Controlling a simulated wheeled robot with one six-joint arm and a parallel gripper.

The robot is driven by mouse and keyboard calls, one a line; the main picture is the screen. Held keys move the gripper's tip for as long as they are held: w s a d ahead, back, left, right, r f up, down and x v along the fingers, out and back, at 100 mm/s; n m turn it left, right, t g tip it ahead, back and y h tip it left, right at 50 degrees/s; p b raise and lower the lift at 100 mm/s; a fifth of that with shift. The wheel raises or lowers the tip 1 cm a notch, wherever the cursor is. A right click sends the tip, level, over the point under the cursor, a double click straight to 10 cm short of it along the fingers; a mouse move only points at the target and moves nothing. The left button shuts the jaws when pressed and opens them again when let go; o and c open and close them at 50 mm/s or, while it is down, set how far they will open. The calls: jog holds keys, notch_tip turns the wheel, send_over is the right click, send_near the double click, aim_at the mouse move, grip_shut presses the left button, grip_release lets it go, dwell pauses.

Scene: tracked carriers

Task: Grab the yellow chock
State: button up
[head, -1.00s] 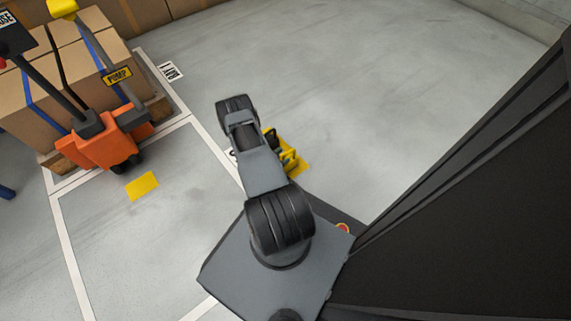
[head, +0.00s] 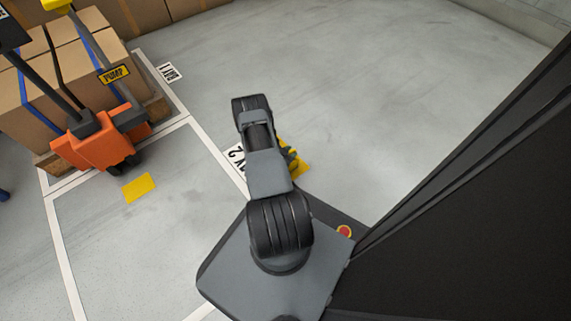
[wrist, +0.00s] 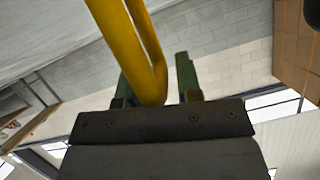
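A yellow bent bar (wrist: 138,45), apparently the chock's handle, loops down between the fingers of my gripper (wrist: 156,76) in the wrist view. The green-tipped fingers stand apart, one on each side of the bar. A gap shows between the bar and the right finger; I cannot tell if the left finger touches it. In the head view, the yellow chock (head: 286,150) shows only as a small piece beside my arm, near a flat yellow floor patch (head: 300,171). My arm hides most of it, and my gripper is mostly hidden there too.
An orange pallet truck (head: 97,148) with strapped cartons (head: 32,100) on a pallet stands at the left. A yellow floor patch (head: 139,188) lies in front of it. White lines mark the floor. Open floor (head: 340,80) extends behind and right of my arm.

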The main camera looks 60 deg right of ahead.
grip_shut()
dwell(0.5)
